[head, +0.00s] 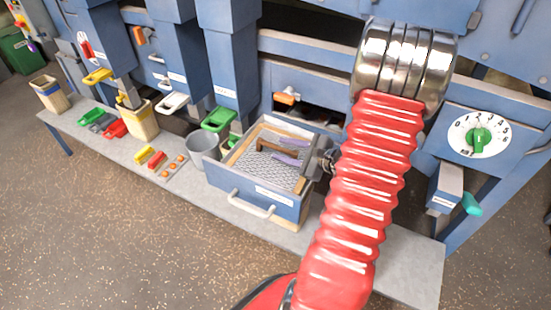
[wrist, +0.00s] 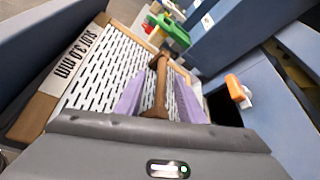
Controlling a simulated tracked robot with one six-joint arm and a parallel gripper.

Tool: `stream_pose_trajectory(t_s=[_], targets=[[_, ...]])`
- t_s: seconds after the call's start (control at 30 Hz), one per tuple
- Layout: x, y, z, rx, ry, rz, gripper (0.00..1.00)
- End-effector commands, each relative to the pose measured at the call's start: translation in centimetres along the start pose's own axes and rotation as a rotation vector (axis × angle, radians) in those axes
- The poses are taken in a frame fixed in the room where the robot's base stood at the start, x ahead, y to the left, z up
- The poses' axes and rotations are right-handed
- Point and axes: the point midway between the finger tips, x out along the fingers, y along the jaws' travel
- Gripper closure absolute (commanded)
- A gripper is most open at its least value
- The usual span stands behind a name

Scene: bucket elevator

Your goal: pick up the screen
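In the head view the screen (head: 262,165) lies in the blue drawer (head: 236,190). My gripper (head: 284,151) has two purple fingers and is over the screen. In the wrist view the fingers of my gripper (wrist: 160,78) are apart, one on each side of the handle, with slotted sheet visible between. My gripper's body hides the near part of the screen.
A grey bucket (head: 204,152) stands left of the drawer on the grey bench (head: 120,140). An orange-handled lever (head: 287,97) is close behind the drawer and also shows in the wrist view (wrist: 238,90). Blue machine chutes rise behind. A dial (head: 479,137) is at right.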

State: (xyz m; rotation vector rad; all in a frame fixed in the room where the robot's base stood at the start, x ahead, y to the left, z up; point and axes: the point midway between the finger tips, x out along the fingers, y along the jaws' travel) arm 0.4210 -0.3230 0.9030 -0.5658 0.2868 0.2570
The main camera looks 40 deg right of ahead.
Motion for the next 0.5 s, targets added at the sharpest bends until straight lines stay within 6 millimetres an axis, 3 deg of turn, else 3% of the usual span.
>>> stream_pose_trajectory(t_s=[0.3,0.5], targets=[[3.6,-0.2,0.1,0.001,-0.001,0.002,0.64],[3.9,-0.3,0.1,0.001,0.000,0.000,0.64]])
